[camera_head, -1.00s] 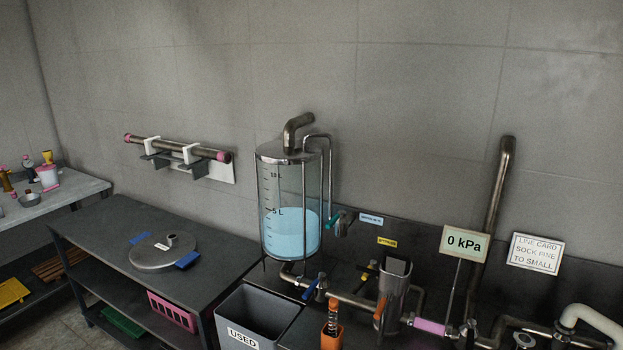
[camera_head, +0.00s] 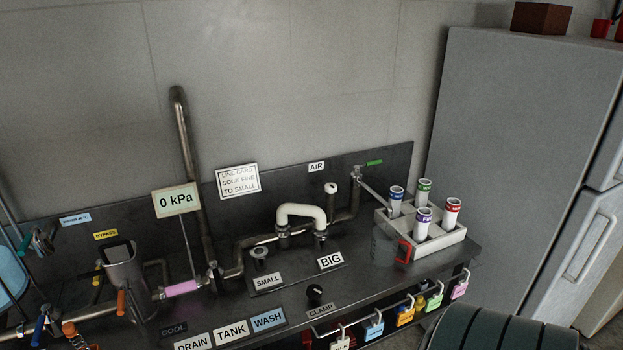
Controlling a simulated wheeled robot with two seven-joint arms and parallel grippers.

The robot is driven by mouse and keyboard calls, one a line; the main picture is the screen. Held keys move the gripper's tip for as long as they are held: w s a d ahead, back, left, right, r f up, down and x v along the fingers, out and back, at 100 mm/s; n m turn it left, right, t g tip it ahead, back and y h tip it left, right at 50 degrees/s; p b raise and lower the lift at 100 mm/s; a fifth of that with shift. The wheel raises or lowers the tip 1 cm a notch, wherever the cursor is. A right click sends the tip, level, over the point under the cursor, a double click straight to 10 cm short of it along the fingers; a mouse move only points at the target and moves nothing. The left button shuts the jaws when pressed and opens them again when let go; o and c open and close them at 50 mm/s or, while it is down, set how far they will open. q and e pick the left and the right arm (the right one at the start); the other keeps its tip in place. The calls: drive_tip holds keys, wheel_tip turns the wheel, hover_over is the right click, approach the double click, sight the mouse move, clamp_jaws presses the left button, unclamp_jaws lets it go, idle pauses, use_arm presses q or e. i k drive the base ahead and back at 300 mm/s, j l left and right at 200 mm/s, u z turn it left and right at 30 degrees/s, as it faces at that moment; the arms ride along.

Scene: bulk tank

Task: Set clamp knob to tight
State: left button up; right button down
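The clamp knob (camera_head: 314,292) is a small black round knob on the dark counter, with a thin white mark. The CLAMP label (camera_head: 321,310) lies just in front of it. The knob's exact setting is too small to tell, and no "tight" mark can be read. Neither of my grippers is in view.
Behind the knob are the SMALL label (camera_head: 268,282), BIG label (camera_head: 331,261) and a white U-shaped pipe (camera_head: 301,211). DRAIN, TANK and WASH plates lie left. A clear jug (camera_head: 384,246) and a tube rack (camera_head: 456,238) stand right. Coloured tags hang along the front rail.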

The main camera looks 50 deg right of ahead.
sight(314, 292)
drive_tip(key=z, duration=1.55)
